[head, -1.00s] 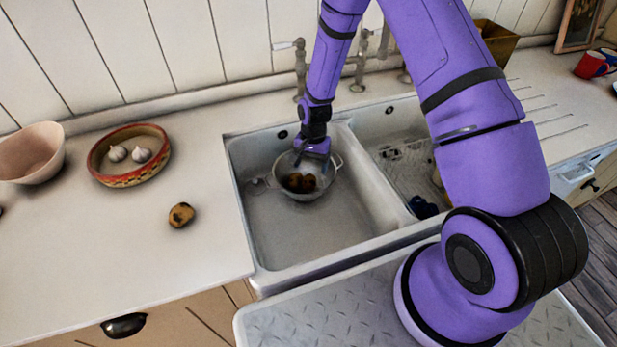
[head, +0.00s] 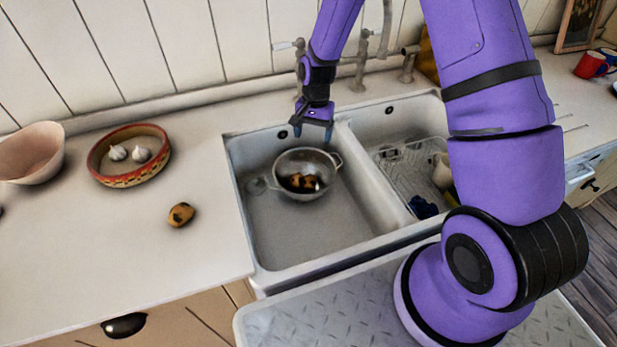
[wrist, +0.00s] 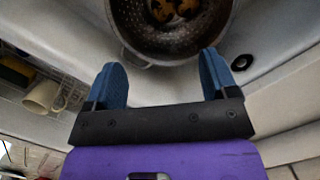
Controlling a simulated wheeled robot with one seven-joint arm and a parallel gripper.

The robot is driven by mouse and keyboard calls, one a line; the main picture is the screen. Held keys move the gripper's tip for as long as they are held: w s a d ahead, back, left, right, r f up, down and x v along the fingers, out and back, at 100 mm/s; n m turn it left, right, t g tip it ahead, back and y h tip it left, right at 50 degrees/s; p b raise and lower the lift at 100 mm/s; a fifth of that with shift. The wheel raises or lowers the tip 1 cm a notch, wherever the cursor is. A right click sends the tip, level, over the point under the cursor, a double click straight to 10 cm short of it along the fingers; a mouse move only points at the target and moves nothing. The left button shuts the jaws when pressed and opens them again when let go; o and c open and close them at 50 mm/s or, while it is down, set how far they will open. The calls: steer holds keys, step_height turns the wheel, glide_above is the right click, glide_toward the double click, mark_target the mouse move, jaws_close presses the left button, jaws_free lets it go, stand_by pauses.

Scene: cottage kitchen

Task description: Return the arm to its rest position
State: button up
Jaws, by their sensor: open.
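My gripper (head: 313,130) is above the back of the sink's left basin, behind and above the colander. In the wrist view my gripper (wrist: 161,82) is open, with its blue fingertips apart and nothing between them. My purple arm reaches up and over from the right side of the head view. The metal colander (head: 305,161) sits in the left basin with brown-and-yellow potatoes (head: 300,183) inside. The colander (wrist: 190,42) also shows beyond the fingertips in the wrist view.
A single potato (head: 181,214) lies on the counter, in front of a patterned bowl (head: 128,179) with garlic. A pinkish bowl (head: 32,155) stands further left. The right basin holds a dish rack (head: 400,170) with a pale cup (head: 442,172). Taps (head: 362,65) rise behind the sink, close to my arm.

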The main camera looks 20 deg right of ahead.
steer(key=shift+r, duration=0.1)
stand_by(0.3)
steer(key=s+d+r+n+t, duration=0.1)
steer(key=s+r, duration=0.2)
steer(key=r, duration=0.6)
steer(key=s+d+r+n+t, duration=0.1)
steer(key=s+r+n, duration=0.15)
steer(key=r, duration=0.65)
steer(key=s+d+r+t, duration=0.1)
steer(key=s+r, duration=0.3)
steer(key=r, duration=0.4)
steer(key=s+d+r+n+t, duration=0.1)
steer(key=s+r, duration=0.2)
steer(key=s, duration=0.4)
steer(key=s+d+r+n+t, duration=0.1)
steer(key=s+r, duration=0.3)
steer(key=s, duration=0.3)
steer(key=s+r+n+t+h, duration=0.1)
steer(key=s+r+n, duration=0.1)
steer(key=s+r, duration=0.2)
steer(key=s, duration=0.3)
steer(key=shift+d+r+t, duration=0.25)
steer(key=shift+d+t, duration=0.05)
steer(key=shift+d, duration=0.1)
